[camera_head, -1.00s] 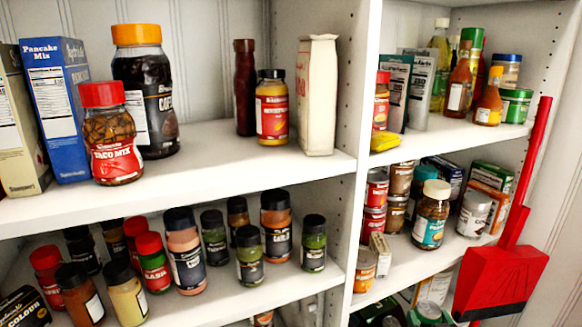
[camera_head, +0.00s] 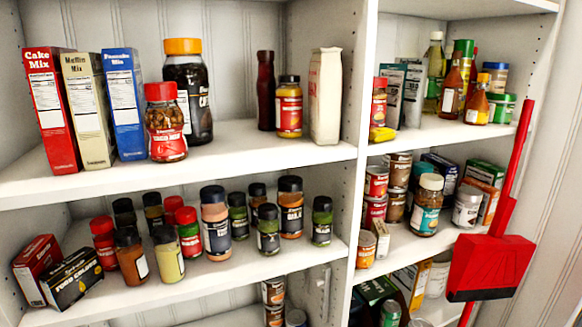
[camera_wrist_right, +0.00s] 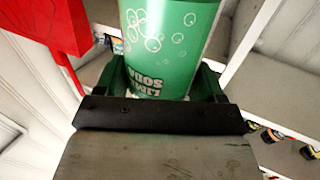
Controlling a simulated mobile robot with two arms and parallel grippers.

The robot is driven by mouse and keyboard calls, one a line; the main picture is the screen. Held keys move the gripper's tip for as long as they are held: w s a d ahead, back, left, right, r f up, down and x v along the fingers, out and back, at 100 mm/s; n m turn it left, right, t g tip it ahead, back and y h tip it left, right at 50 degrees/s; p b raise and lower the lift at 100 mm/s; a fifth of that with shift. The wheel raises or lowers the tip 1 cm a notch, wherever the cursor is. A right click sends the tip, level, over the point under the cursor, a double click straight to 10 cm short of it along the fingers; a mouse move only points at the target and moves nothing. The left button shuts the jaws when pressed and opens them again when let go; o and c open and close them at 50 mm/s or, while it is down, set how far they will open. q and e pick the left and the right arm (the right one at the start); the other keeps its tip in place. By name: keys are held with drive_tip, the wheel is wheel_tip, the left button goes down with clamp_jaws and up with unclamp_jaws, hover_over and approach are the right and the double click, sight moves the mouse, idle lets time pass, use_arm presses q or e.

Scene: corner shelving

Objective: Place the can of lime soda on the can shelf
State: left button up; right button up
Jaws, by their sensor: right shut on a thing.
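The green lime soda can (camera_wrist_right: 170,35) fills the top middle of the right wrist view, its lettering upside down there. My right gripper (camera_wrist_right: 160,88) is shut on it, with a dark finger on each side. Neither my grippers nor the soda can show in the head view. In the head view, the right-hand bay has a middle shelf (camera_head: 400,262) that holds several stacked tins (camera_head: 375,182), a jar with a cream lid (camera_head: 427,205) and small boxes. My left gripper is not in view.
A red dustpan (camera_head: 490,265) hangs at the right edge of the shelving and also shows in the right wrist view (camera_wrist_right: 55,20). A white upright (camera_head: 357,200) divides the bays. The left bay holds boxes and many jars. The lower right shelf is crowded.

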drive_tip(key=s+a+r, duration=0.8)
drive_tip(key=s+a, duration=0.1)
use_arm(q)
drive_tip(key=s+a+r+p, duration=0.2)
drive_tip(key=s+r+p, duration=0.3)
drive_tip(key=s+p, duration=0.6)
drive_tip(key=p, duration=0.3)
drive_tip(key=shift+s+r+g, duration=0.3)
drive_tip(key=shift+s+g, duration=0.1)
use_arm(e)
drive_tip(key=s+r, duration=0.7)
drive_tip(key=r, duration=0.3)
drive_tip(key=shift+s+d+r+y, duration=0.15)
drive_tip(key=shift+s+d+y, duration=0.1)
drive_tip(key=shift+s+y, duration=0.1)
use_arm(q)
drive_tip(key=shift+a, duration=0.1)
